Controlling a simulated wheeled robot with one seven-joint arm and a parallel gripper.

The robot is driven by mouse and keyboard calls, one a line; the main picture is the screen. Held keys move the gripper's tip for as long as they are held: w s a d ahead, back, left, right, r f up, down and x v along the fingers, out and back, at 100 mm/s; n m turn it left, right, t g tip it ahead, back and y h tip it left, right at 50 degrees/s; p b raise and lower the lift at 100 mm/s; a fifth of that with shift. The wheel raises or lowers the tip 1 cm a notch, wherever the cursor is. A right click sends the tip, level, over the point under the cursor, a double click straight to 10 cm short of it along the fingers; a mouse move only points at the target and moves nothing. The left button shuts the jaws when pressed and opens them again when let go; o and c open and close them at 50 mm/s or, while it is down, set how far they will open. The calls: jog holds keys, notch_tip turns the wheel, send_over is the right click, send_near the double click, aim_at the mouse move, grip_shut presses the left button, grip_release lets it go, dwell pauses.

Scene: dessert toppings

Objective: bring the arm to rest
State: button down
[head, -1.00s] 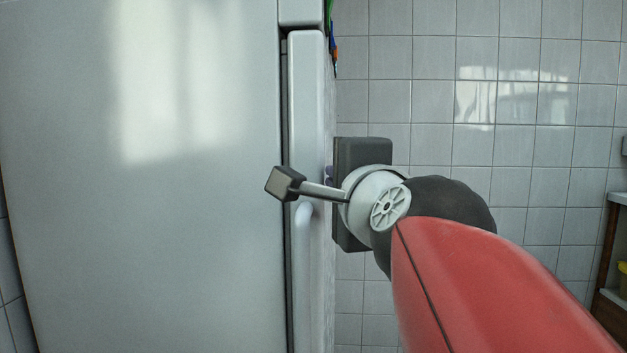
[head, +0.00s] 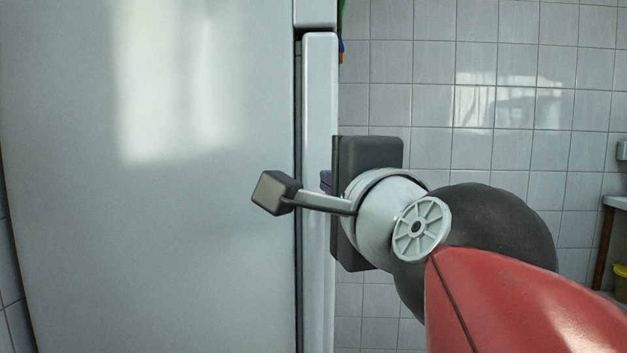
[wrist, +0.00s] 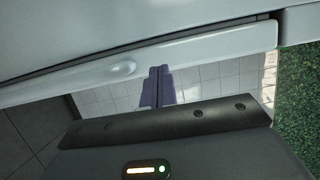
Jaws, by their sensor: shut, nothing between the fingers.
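My arm reaches in from the lower right of the head view, with its red link and pale wrist in front of the tiled wall. My gripper (wrist: 158,88) shows in the wrist view as two purple fingers side by side, shut with nothing between them. In the head view only a small purple bit of it shows at the fridge door's edge; the rest is hidden. The pale fridge (head: 150,200) fills the left of the head view.
A tiled wall (head: 480,140) stands behind my arm. At the far right are a counter edge (head: 617,202) and a yellow container (head: 621,272). In the wrist view, a green textured surface (wrist: 300,110) lies at the right and dark floor tiles (wrist: 30,140) at the lower left.

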jog(key=s+d+f+n+g+h+p, duration=0.1)
jog(key=s+d+f+n+g, duration=0.2)
jog(key=f, duration=0.8)
jog(key=s+d+f+n+g+h, duration=0.1)
jog(key=s+d+f+n+g, duration=0.2)
jog(key=f+n, duration=0.4)
jog(key=s+d+f+n+g+h+p, duration=0.1)
jog(key=d+f+n+g, duration=0.4)
jog(key=f, duration=1.2)
jog(key=shift+s+d+f+n+g+h+p, duration=0.2)
jog(key=shift+s+d+n+g+h+p, duration=0.15)
jog(key=shift+s+g, duration=0.4)
jog(key=shift+s+a, duration=0.15)
